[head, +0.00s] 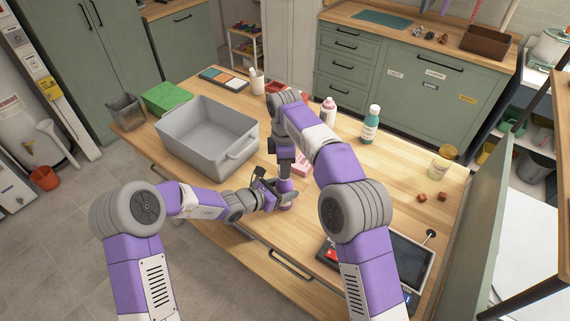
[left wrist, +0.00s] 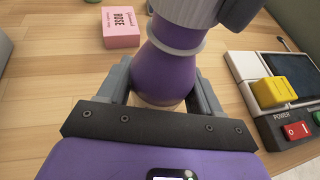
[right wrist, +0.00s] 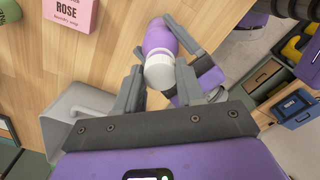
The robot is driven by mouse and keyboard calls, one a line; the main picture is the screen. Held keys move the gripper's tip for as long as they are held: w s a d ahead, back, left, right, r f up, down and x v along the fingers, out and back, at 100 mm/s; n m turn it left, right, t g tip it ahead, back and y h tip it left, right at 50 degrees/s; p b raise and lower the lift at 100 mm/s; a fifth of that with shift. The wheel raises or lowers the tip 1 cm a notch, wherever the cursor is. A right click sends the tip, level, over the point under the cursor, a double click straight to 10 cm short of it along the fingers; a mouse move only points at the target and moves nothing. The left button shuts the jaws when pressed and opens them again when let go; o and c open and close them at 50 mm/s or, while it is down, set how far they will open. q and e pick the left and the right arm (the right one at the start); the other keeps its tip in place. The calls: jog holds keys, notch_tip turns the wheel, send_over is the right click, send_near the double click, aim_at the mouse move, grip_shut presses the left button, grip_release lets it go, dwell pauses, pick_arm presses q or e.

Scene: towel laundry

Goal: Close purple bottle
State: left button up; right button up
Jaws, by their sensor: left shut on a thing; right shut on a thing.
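The purple bottle (right wrist: 160,37) shows in the right wrist view with a white cap (right wrist: 159,71) at its near end. Cap and bottle touch; how tightly the cap is seated I cannot tell. My right gripper (right wrist: 158,84) is shut on the white cap, one finger on each side. My left gripper (head: 279,197) reaches the bottle from the left, low over the table, and is shut on its body. In the left wrist view the purple body (left wrist: 165,72) sits between the left fingers. In the head view my grippers hide most of the bottle.
A grey bin (head: 172,150) stands left on the table (head: 345,190). A pink ROSE box (left wrist: 121,27) lies close behind the grippers. A pink-and-white bottle (head: 328,112), teal bottle (head: 371,127) and yellow jar (head: 441,164) stand farther back. A device with a screen (head: 409,262) is at front right.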

jog(key=shift+f, duration=0.45)
